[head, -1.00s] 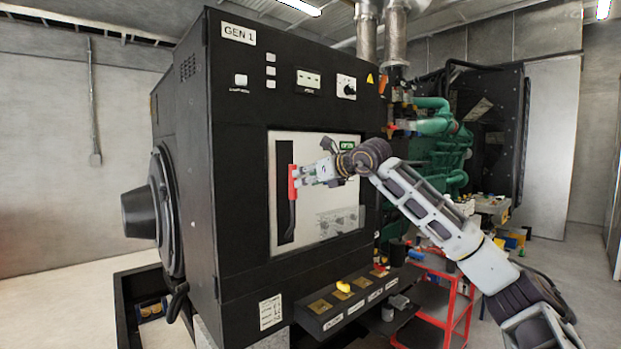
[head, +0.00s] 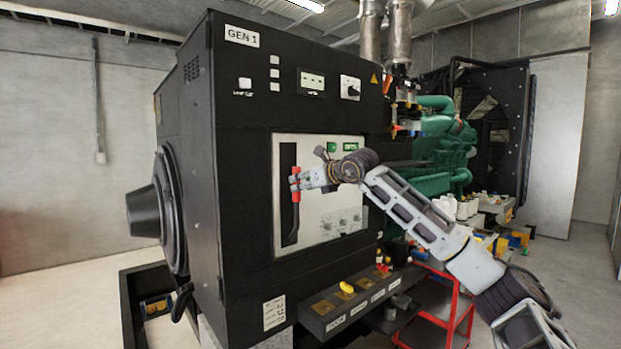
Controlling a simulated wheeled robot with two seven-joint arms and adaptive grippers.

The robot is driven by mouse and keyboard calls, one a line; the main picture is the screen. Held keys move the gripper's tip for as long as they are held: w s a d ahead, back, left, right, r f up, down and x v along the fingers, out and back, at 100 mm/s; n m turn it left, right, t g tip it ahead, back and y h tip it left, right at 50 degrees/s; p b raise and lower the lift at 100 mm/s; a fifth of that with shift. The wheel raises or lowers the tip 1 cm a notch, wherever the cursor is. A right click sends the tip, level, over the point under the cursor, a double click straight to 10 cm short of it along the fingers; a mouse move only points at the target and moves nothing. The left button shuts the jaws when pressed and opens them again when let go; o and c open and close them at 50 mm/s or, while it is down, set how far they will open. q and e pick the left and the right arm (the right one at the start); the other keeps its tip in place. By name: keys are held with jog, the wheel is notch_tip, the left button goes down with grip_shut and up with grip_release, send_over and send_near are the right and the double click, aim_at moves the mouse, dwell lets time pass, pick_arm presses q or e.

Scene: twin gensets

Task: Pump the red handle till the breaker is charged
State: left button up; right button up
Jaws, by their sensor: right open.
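The red handle (head: 296,188) stands upright in front of a dark vertical slot on the pale breaker panel (head: 330,215) of the black GEN 1 cabinet (head: 240,110). A dark lower part hangs below its red grip. My right gripper (head: 298,181) is at the upper part of the red handle, with its fingers around or beside it; I cannot tell whether they touch. Its jaws are open. Green indicators (head: 349,147) show at the top of the panel, partly behind my right wrist. My left gripper is not in view.
A black ledge (head: 315,322) with a yellow item (head: 346,287) juts out below the panel. A red cart (head: 468,310) stands to the right under my right arm. A green engine (head: 440,160) is behind.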

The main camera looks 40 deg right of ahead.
aim_at(299, 196)
jog(key=shift+p+x, duration=0.75)
jog(key=shift+x, duration=1.35)
grip_shut()
jog(key=shift+s+f+b, duration=0.45)
jog(key=shift+s+b, duration=0.1)
jog(key=shift+b, duration=0.25)
jog(key=shift+s+d+f+b, duration=0.1)
jog(key=shift+s+f+b, duration=0.15)
jog(key=shift+s+b, duration=0.4)
jog(key=shift+s+f+b, duration=0.25)
jog(key=shift+s+b, duration=0.45)
jog(key=shift+s+d+f+b, duration=0.1)
jog(key=shift+s+f+b, duration=0.15)
jog(key=shift+s+b, duration=0.4)
jog(key=shift+s, duration=0.1)
jog(key=shift+r, duration=0.1)
